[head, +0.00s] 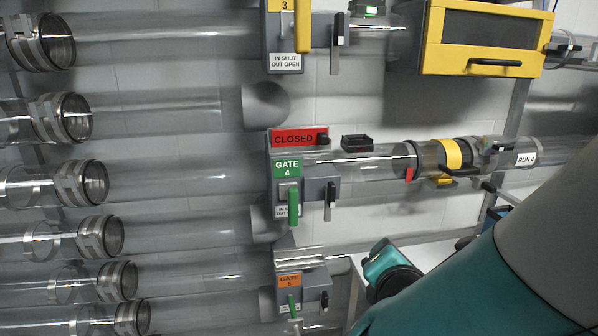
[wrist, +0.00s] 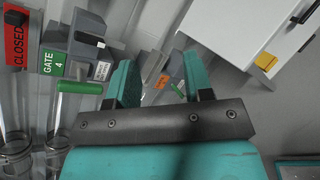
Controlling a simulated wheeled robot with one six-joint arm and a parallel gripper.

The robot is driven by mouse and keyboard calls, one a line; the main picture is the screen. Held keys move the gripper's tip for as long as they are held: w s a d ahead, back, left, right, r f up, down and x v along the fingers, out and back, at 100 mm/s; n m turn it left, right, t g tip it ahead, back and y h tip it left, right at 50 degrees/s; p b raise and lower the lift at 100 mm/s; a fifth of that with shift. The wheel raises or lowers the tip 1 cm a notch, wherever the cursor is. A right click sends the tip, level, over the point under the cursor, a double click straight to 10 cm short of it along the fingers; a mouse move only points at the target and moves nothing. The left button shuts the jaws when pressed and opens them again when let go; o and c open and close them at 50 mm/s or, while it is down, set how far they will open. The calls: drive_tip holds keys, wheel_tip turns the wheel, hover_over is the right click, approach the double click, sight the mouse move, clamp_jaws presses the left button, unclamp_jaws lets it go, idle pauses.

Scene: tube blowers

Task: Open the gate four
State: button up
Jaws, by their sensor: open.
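The gate four unit has a green GATE 4 label (head: 287,168), a red CLOSED sign (head: 293,139) above it and a green handle (head: 293,203) hanging down below it. In the wrist view, turned on its side, the CLOSED sign (wrist: 16,40), the GATE 4 label (wrist: 52,62) and the green handle (wrist: 80,87) are at the left. My gripper (wrist: 160,78) is open and empty, its two teal fingers apart. The handle is left of the left finger, outside the jaws. In the head view my teal arm fills the lower right; the fingertips cannot be made out.
Gate 5 with an orange label (head: 289,281) is just below gate four, and gate 3 (head: 285,30) is above. Clear tubes run across the wall. A yellow-framed box (head: 480,38) is at upper right. A white cabinet (wrist: 245,35) is at upper right in the wrist view.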

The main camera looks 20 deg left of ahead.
sight(294, 207)
drive_tip(key=s+a+r+n+t+y+p, duration=0.1)
drive_tip(key=s+a+r+n+y, duration=0.1)
drive_tip(key=s+a+n+y, duration=0.3)
drive_tip(key=s+a+r+n+y+p, duration=0.1)
drive_tip(key=s+a+r+n+y, duration=0.1)
drive_tip(key=a+n, duration=0.55)
drive_tip(key=p+x, duration=0.2)
drive_tip(key=x, duration=0.3)
drive_tip(key=p+x, duration=0.3)
drive_tip(key=x, duration=0.3)
drive_tip(key=p+x, duration=0.2)
drive_tip(key=x, duration=0.3)
drive_tip(key=shift+w+d+p, duration=0.15)
drive_tip(key=shift+w+p, duration=0.15)
drive_tip(key=shift+w, duration=0.2)
clamp_jaws()
